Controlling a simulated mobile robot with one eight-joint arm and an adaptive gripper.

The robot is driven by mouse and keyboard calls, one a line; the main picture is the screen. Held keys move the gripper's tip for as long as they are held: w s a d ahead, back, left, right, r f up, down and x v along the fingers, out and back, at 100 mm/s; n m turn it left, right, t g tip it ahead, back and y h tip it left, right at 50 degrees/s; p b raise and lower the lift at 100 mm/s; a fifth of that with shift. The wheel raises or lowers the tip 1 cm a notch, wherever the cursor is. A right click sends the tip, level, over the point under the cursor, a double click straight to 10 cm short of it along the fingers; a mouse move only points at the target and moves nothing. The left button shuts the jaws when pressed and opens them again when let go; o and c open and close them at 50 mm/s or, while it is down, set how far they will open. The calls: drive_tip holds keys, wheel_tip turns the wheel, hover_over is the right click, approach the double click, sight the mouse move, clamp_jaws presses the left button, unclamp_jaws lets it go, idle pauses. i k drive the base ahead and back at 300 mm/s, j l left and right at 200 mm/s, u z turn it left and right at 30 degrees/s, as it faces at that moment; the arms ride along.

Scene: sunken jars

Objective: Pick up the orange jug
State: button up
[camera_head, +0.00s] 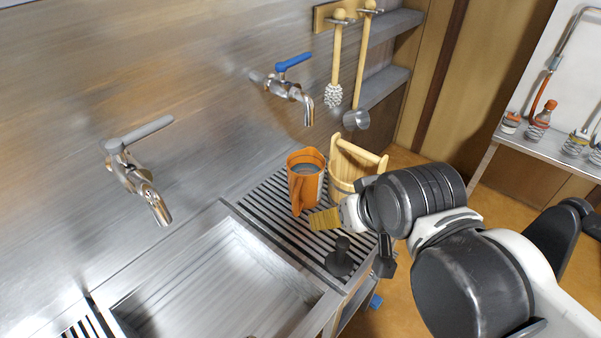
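The orange jug (305,184) stands upright on the slatted metal drainboard, right of the sink basin. Its handle faces the front. My gripper (325,219) is close to the jug, at its lower right front in the picture. A yellowish finger pad shows near the jug's base. The other finger is not clearly visible, so I cannot tell how far the fingers are apart, or whether the pad touches the jug.
A wooden bucket (347,168) stands right behind the jug. A dark plunger-like object (340,258) stands on the drainboard (262,205) in front. The sink basin (215,285) is at left. Two taps (135,175) (290,88) project from the wall.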

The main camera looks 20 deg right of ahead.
sight(306, 167)
drive_tip(key=i+l+u, duration=0.2)
drive_tip(key=l, duration=0.2)
drive_tip(key=i+l+u, duration=0.2)
drive_tip(key=l, duration=0.2)
drive_tip(key=l+u, duration=0.2)
drive_tip(key=l, duration=0.25)
